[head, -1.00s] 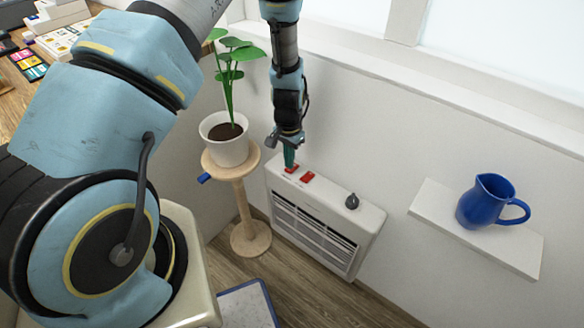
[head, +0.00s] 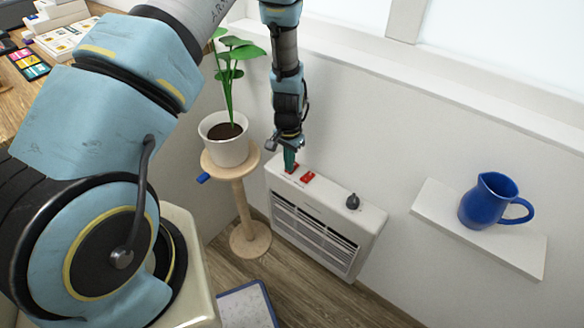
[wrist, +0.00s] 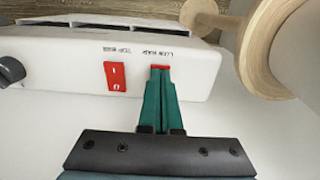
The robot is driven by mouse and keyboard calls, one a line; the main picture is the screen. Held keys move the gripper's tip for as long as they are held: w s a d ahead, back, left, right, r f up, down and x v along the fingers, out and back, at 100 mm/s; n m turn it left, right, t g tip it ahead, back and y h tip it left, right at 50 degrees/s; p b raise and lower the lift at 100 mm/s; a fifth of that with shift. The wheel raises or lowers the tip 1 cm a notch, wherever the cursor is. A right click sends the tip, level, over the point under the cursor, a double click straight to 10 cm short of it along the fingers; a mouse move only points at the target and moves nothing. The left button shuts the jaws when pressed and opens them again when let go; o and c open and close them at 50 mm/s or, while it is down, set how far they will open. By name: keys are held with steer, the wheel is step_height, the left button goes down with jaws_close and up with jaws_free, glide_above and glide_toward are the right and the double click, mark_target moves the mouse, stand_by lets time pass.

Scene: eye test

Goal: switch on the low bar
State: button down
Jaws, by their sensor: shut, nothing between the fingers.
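The white heater (head: 318,225) is fixed low against the wall, with two red rocker switches on its top. The low bar switch (wrist: 160,67) is mostly hidden behind my fingertips, and only a red strip of it shows. Its label reads upside down in the wrist view. The top bar switch (wrist: 115,76) is beside it, fully visible; it also shows in the head view (head: 308,177). My gripper (head: 289,167) points down with its green fingers shut and empty. Its fingertips (wrist: 161,72) are at the low bar switch; I cannot tell whether they touch or press it.
A dark knob (head: 352,202) is on the heater's right end. A potted plant (head: 226,150) stands on a wooden stand (head: 250,238) close to the left of my gripper. A blue jug (head: 485,203) sits on a white shelf (head: 435,205) at the right.

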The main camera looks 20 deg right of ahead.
step_height(320, 180, up, 7)
steer(key=p, duration=0.4)
stand_by(0.4)
stand_by(0.4)
steer(key=w+a+r+n, duration=0.4)
steer(key=a+r+n, duration=0.1)
steer(key=a+r, duration=1)
steer(key=s+a+r+n, duration=0.3)
steer(key=s+a+r, duration=0.1)
steer(key=a+r, duration=0.2)
steer(key=s+a+r+n+t, duration=0.1)
steer(key=s+a+r+n, duration=0.2)
steer(key=a+r, duration=0.3)
steer(key=s+a, duration=0.1)
steer(key=a, duration=0.2)
steer(key=shift+r+t, duration=0.25)
steer(key=shift+t, duration=0.05)
